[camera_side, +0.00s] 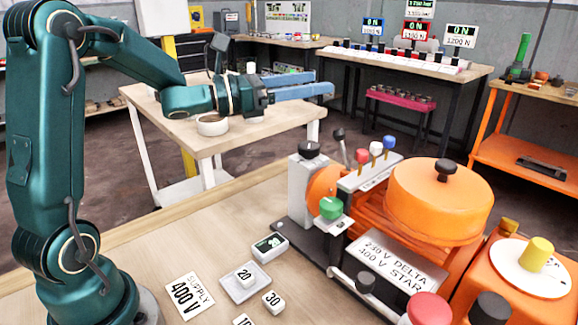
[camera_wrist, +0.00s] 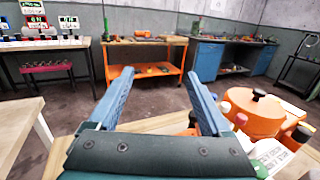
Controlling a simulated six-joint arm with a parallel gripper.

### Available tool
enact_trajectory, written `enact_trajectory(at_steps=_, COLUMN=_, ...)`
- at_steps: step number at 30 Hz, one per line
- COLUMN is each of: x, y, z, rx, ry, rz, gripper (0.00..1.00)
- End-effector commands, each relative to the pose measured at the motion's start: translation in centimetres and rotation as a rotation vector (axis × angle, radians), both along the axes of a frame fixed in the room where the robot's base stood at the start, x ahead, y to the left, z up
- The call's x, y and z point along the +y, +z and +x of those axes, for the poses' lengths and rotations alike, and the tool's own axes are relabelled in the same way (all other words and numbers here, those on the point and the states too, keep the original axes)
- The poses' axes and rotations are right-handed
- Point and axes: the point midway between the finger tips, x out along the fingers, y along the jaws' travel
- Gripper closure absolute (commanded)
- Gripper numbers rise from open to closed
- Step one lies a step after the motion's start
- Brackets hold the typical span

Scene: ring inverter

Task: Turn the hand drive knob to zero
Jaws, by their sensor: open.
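The orange machine (camera_side: 330,185) stands at the right of the bench in the side view. It carries several knobs: a black knob (camera_side: 446,168) on a round orange lid (camera_side: 440,200), a green one (camera_side: 330,208), a black one (camera_side: 308,150) on a grey block, and a yellow one (camera_side: 537,252) on a white dial (camera_side: 522,272). No readable label shows which is the hand drive knob. My gripper (camera_side: 320,82) is open and empty, its blue fingers level, high above and left of the machine. In the wrist view its fingers (camera_wrist: 160,74) are spread apart; the orange lid (camera_wrist: 254,114) is beyond the right finger.
Small levers with red, white and blue tops (camera_side: 376,149) stand up from the machine. Air around my gripper is clear; other tables stand behind.

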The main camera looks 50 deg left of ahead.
Motion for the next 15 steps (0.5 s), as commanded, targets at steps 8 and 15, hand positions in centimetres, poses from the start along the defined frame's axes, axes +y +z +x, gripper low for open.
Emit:
enact_trajectory(at_steps=8, x=0.6, y=-0.7, z=-0.4, rx=0.025, ry=-0.163, rz=0.011, gripper=0.18)
enact_trajectory(at_steps=15, x=0.9, y=-3.9, z=-0.9, rx=0.065, ry=-0.238, rz=0.006, gripper=0.18)
